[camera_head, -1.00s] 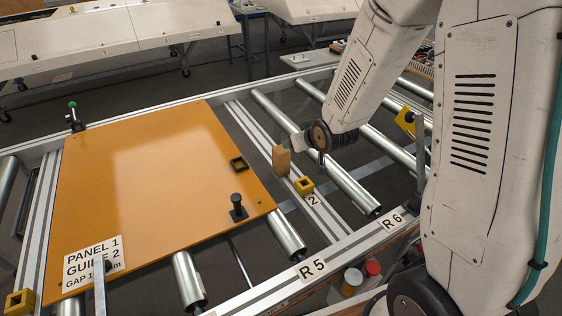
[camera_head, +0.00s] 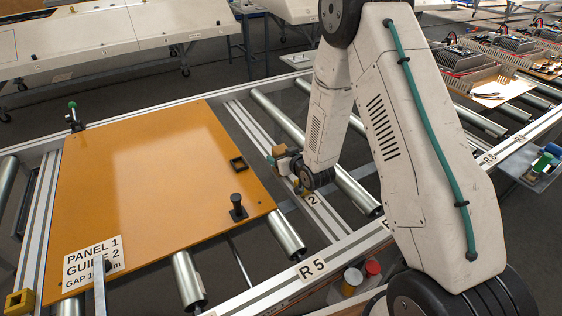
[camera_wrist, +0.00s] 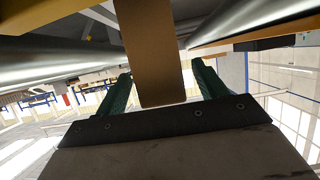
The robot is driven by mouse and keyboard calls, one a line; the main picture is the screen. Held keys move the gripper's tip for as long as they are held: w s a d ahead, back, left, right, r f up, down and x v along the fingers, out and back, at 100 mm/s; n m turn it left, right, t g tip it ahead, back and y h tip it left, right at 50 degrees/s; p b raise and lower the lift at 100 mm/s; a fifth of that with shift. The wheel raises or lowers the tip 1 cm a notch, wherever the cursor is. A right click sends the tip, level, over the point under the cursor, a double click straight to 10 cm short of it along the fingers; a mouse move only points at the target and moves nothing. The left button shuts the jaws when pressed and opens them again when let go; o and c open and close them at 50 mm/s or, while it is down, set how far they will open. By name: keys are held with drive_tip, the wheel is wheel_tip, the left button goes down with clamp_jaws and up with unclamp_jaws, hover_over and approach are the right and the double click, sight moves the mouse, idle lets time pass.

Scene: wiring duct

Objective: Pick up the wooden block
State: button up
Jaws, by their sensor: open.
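The wooden block (camera_wrist: 152,55) is a tan upright piece. It stands close before the palm in the wrist view, between the two green fingers of my gripper (camera_wrist: 162,80). A gap shows between the block and each finger. In the head view, my gripper (camera_head: 281,156) is low at the block's place on the rail, right of the orange panel. My gripper is open around the block.
Metal rollers (camera_head: 357,190) run beside my arm. A yellow fitting by the "2" label is mostly hidden by my wrist.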

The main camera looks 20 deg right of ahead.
drive_tip(key=shift+x, duration=0.8)
drive_tip(key=c, duration=1.1)
drive_tip(key=shift+r, duration=0.15)
